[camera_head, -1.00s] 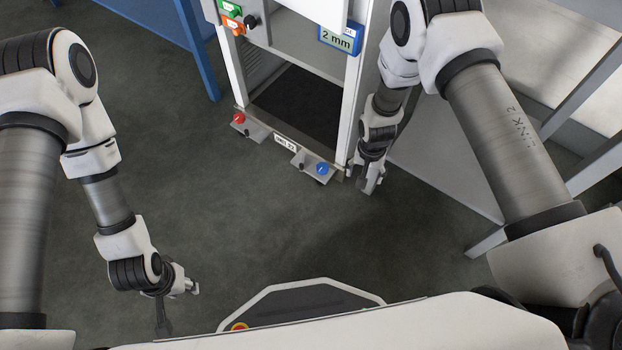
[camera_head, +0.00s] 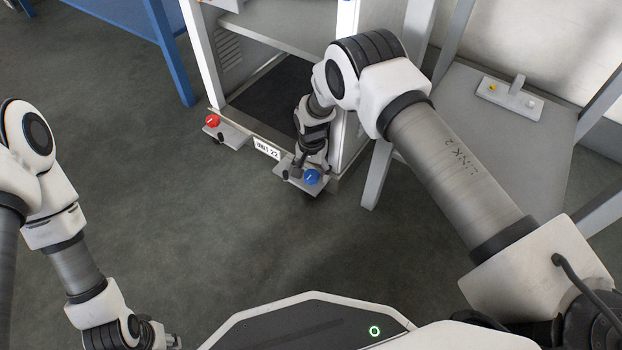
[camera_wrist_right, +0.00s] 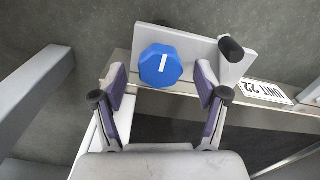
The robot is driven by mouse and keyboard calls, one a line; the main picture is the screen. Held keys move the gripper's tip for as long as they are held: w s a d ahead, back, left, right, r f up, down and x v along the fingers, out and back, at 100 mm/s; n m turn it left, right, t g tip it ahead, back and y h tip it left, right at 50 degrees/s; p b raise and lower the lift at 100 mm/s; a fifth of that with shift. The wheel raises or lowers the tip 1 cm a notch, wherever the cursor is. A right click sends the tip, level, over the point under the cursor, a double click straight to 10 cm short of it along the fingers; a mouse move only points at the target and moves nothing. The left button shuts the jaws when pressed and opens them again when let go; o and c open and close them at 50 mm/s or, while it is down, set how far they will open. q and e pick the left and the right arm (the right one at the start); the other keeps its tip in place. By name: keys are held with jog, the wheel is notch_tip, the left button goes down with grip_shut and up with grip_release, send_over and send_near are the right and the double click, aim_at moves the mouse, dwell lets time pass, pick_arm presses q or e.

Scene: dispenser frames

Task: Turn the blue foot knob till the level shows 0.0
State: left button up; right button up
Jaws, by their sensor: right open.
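The blue foot knob (camera_head: 311,177) sits on a metal foot bracket at the unit's front right corner. In the right wrist view the knob (camera_wrist_right: 160,66) is an eight-sided blue cap with a white line, roughly upright in the picture. My right gripper (camera_head: 308,165) is just above it in the head view. In the wrist view its open fingers (camera_wrist_right: 160,88) stand left and right of the knob, with gaps on both sides. My left gripper (camera_head: 162,342) is at the lower edge, partly cut off. The level reading is not visible; only a blue sliver shows at the top edge.
A black post (camera_wrist_right: 231,48) stands on the bracket beside the knob. A red knob (camera_head: 212,120) is on the other front foot, with the UNIT 22 label (camera_head: 266,148) between. A grey table (camera_head: 470,140) is at right. The floor in front is clear.

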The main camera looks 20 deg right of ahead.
jog(key=shift+f, duration=0.55)
pick_arm(q)
jog(key=shift+w+f, duration=0.15)
jog(key=shift+f, duration=0.15)
pick_arm(e)
jog(key=shift+r, duration=0.1)
jog(key=c, duration=1.2)
jog(key=shift+o, duration=0.2)
pick_arm(q)
jog(key=shift+r, duration=0.1)
pick_arm(e)
jog(key=shift+m, duration=0.3)
jog(key=m+p, duration=0.1)
jog(key=m, duration=0.2)
pick_arm(q)
jog(key=shift+s+r+p, duration=0.35)
jog(key=shift+r+p, duration=0.05)
jog(key=shift+r, duration=0.4)
pick_arm(e)
jog(key=m, duration=0.5)
